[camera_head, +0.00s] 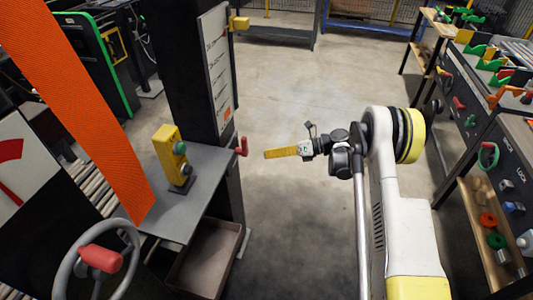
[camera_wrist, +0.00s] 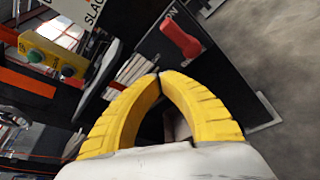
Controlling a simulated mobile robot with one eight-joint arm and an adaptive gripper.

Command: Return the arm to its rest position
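My arm (camera_head: 385,190) is white with yellow parts and stretches left over the open floor from the right of the head view. My gripper (camera_head: 270,154) points left, with yellow fingers, toward a red lever (camera_head: 241,147) on the dark machine post. A gap shows between the fingertips and the lever. In the wrist view my gripper (camera_wrist: 158,75) has its two curved yellow fingers meeting at the tips, with nothing seen held. The red lever (camera_wrist: 180,38) is beyond the tips there, on a dark plate with partly hidden lettering.
A grey shelf (camera_head: 207,185) carries a yellow button box (camera_head: 170,155). A handwheel (camera_head: 100,262) and an orange strip (camera_head: 85,105) are at left. A workbench (camera_head: 480,125) with coloured controls stands at right. The concrete floor (camera_head: 300,85) between is clear.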

